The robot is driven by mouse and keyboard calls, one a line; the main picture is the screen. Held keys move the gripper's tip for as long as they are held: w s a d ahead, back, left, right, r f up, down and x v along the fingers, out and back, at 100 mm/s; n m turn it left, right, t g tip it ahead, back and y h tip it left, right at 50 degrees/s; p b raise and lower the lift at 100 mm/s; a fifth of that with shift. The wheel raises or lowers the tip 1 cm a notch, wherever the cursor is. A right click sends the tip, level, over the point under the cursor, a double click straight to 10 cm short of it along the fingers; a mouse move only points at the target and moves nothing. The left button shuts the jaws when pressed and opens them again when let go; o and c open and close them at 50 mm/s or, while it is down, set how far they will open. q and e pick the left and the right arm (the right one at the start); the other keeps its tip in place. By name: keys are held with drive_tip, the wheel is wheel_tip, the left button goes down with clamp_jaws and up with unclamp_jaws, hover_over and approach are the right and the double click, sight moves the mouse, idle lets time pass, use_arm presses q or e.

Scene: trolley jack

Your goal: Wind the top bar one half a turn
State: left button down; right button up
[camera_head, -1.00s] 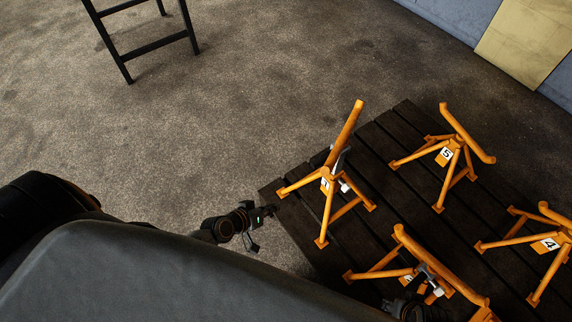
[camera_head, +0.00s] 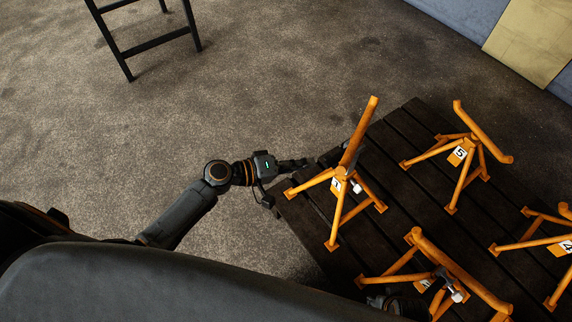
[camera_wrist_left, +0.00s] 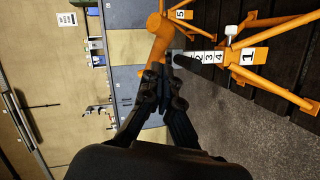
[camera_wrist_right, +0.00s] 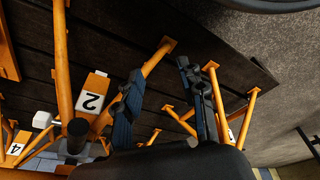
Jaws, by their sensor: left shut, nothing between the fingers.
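The orange jack marked 1 stands upright on dark slats, its top bar (camera_head: 359,130) slanting up to the right in the head view. A grey crank with a dark grip (camera_head: 330,157) sits just under that bar. My left gripper (camera_head: 305,163) is shut and empty, just left of the crank grip. In the left wrist view its fingers (camera_wrist_left: 163,75) point at the bar's end (camera_wrist_left: 157,40); contact cannot be told. My right gripper (camera_wrist_right: 158,80) is open in the right wrist view, beside the jack marked 2 (camera_wrist_right: 92,102). In the head view it is mostly hidden.
The dark slatted platform (camera_head: 395,150) also carries jacks marked 5 (camera_head: 468,150), 4 (camera_head: 555,240) and 2 (camera_head: 455,265), close together. A black frame (camera_head: 150,45) stands at the upper left. The concrete floor left of the platform is clear.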

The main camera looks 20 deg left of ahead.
use_arm(q)
drive_tip(key=d, duration=0.1)
drive_tip(key=d+f, duration=0.1)
drive_tip(key=d, duration=0.3)
drive_tip(key=shift+w+f, duration=0.2)
drive_tip(key=shift+f, duration=0.2)
use_arm(e)
drive_tip(key=shift+s+f, duration=0.4)
drive_tip(key=shift+f, duration=0.3)
use_arm(q)
drive_tip(key=shift+d, duration=0.1)
use_arm(e)
drive_tip(key=shift+r, duration=0.1)
